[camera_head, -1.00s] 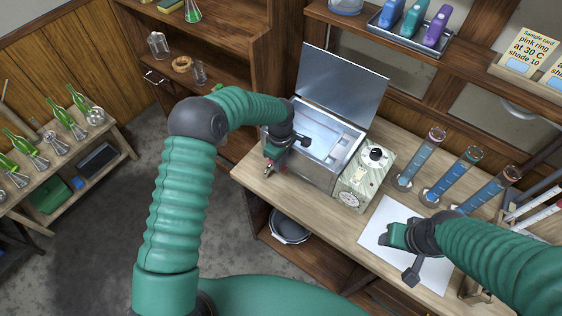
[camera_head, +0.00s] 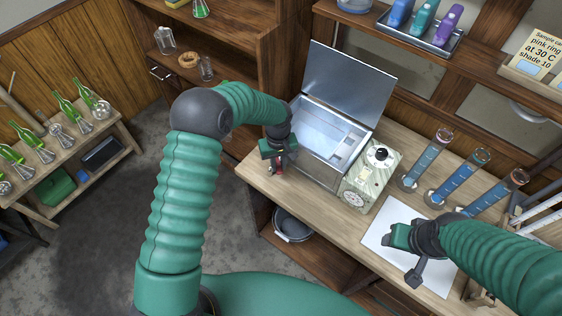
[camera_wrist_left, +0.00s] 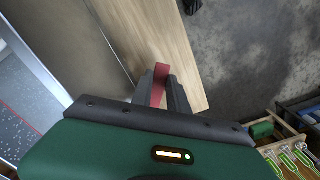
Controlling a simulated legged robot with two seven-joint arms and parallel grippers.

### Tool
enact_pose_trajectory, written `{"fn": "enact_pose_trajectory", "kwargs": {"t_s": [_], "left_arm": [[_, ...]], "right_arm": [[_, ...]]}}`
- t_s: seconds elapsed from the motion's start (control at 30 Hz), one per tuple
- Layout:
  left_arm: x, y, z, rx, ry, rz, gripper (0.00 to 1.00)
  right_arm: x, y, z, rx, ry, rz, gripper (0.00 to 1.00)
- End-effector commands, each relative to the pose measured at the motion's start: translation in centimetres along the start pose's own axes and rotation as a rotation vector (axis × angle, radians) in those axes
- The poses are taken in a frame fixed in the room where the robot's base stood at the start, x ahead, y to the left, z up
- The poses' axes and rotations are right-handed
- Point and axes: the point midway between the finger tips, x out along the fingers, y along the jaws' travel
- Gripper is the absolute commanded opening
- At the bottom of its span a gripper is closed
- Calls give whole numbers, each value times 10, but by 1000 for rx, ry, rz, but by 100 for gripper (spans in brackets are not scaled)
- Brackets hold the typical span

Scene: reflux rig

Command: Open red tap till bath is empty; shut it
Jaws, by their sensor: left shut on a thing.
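The water bath (camera_head: 312,165) is a metal box with its lid (camera_head: 347,82) raised, at the left end of the bench. Its inside is pale grey; I cannot tell the water level. My left gripper (camera_head: 278,163) is at the bath's front left corner, shut on the red tap (camera_head: 279,169). In the left wrist view the red tap handle (camera_wrist_left: 160,82) stands between the dark fingers (camera_wrist_left: 163,97); the tap's body and spout are hidden. My right gripper (camera_head: 397,240) is above the white sheet (camera_head: 380,217), away from the bath; its fingers are unclear.
A control box (camera_head: 371,175) with a black knob and a dial adjoins the bath. Several blue-filled cylinders (camera_head: 430,160) stand to its right. A round pail (camera_head: 293,226) sits on the lower shelf, below the bath's front.

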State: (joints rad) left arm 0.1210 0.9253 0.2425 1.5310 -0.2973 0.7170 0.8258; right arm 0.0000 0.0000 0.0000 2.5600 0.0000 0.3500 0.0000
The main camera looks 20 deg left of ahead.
Motion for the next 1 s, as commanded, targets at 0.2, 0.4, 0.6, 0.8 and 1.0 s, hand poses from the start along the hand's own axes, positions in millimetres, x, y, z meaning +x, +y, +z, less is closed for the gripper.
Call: {"fn": "enact_pose_trajectory", "kwargs": {"t_s": [0.2, 0.4, 0.6, 0.8, 1.0], "left_arm": [[0, -8, 3, 206, -8, 1, 0], [1, -16, 1, 384, -9, 1, 0], [1, -23, -2, 527, -10, 1, 0], [1, -28, -5, 622, -11, 0, 0], [2, -30, -6, 668, -12, 0, 0]], "right_arm": [[-1, 0, 0, 0, 0, 0, 55], [-2, 0, 0, 0, 0, 0, 55], [-3, 0, -1, 0, 0, 0, 55], [-4, 0, -1, 0, 0, 0, 55], [-4, 0, -1, 0, 0, 0, 55]]}}
